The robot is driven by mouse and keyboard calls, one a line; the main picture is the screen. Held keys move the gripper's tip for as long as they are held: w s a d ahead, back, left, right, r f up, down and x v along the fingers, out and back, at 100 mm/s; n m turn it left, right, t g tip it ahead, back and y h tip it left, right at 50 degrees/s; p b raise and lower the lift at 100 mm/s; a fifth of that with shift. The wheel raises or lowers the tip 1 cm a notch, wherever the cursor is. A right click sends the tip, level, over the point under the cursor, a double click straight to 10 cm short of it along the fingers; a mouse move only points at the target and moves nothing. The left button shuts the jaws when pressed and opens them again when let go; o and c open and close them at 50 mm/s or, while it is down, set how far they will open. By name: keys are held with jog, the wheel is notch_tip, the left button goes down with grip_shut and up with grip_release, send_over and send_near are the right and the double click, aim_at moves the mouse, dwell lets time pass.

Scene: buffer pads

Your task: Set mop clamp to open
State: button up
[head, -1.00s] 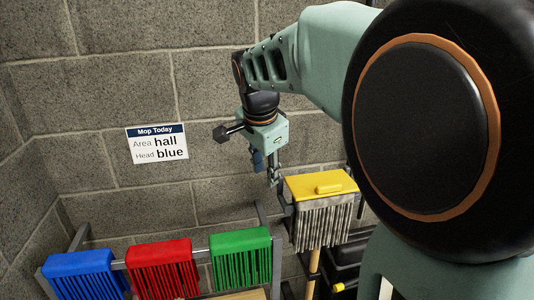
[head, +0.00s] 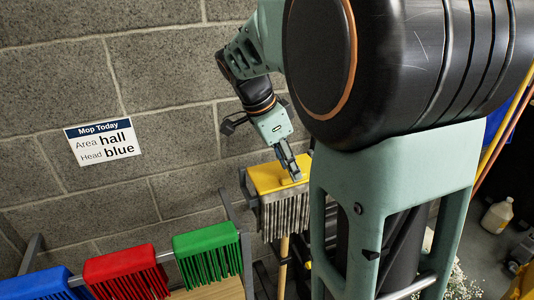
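The mop clamp (head: 268,178) is a yellow block on top of a mop with grey strands (head: 286,216), on an upright wooden handle (head: 283,262). A raised yellow tab on its top is partly covered by my fingers. My gripper (head: 294,176) points down at the right part of the clamp's top, at or just above the tab. I cannot tell whether it touches the tab, or whether the fingers are open or shut. The clamp's right end is close to my arm. A wall sign (head: 103,142) reads "Mop Today, Area hall, Head blue".
Blue (head: 38,284), red (head: 122,268) and green (head: 207,250) mop heads hang in a row on a metal rack at the lower left. A block wall stands close behind. At the right, a pale jug (head: 497,215) stands on the floor.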

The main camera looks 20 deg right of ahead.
jog(key=shift+x, duration=1.2)
grip_shut()
